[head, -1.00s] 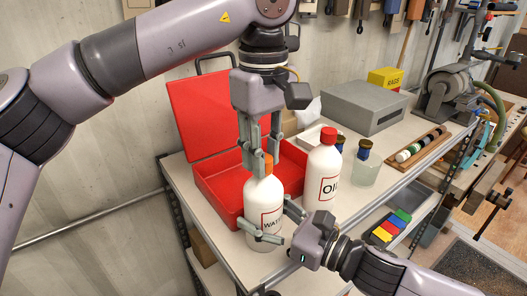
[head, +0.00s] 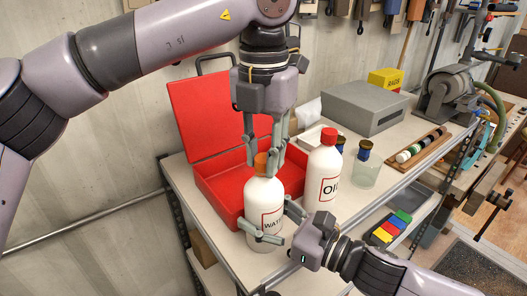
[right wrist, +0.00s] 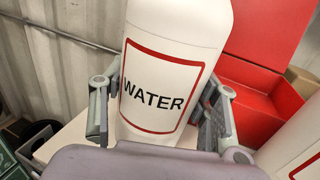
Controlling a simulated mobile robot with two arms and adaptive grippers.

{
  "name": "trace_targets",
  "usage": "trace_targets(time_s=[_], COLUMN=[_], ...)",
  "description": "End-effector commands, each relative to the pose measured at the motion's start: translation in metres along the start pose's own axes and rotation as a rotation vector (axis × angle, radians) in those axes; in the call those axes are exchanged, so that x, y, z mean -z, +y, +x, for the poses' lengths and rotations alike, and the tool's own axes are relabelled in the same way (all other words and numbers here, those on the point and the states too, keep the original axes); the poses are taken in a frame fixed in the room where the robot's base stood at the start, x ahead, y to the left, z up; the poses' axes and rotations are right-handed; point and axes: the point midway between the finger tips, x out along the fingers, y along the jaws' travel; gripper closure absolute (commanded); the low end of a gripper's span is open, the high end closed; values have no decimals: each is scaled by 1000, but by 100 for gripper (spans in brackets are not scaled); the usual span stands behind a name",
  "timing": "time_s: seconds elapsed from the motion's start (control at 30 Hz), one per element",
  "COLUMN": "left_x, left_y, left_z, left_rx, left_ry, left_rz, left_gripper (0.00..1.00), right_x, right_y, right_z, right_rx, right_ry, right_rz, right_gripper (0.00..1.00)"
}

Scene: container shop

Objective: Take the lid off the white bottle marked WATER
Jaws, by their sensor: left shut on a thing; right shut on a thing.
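The white WATER bottle (head: 263,200) stands upright near the front left edge of the bench. Its label also shows in the right wrist view (right wrist: 165,85). Its orange lid (head: 263,163) is on the bottle's neck. My left gripper (head: 264,160) points down from above, shut on the lid with its fingers on either side; they partly hide it. My right gripper (head: 275,226) comes in from the front right and is shut around the bottle's body, one finger on each side. In the right wrist view both fingers flank the bottle.
A white OIL bottle (head: 322,172) with a red lid stands close on the right. An open red case (head: 224,190) lies behind the WATER bottle. A glass jar (head: 366,171), a grey box (head: 365,108) and a wooden rack (head: 421,146) stand farther right.

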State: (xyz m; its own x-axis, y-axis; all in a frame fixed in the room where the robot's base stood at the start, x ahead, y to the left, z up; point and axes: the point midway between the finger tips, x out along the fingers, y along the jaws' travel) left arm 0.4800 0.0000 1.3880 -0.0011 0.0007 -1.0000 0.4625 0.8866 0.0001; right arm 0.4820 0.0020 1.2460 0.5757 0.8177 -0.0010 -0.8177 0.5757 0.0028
Motion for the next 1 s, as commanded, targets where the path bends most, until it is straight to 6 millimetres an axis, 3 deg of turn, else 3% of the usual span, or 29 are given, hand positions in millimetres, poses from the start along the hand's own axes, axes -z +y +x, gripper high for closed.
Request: trace_targets(time_s=[0.8, 1.0], left_x=[-1, -1], left_y=[1, 1], left_z=[-2, -2], left_rx=[3, 5], left_ry=[-5, -2], left_rz=[-1597, -1825], left_gripper=[100, 100], right_x=[0, 0], right_y=[2, 2], right_z=[0, 0], right_rx=[-4, -4], right_ry=[-1, -1], right_rz=[-2, -2], right_gripper=[100, 100])
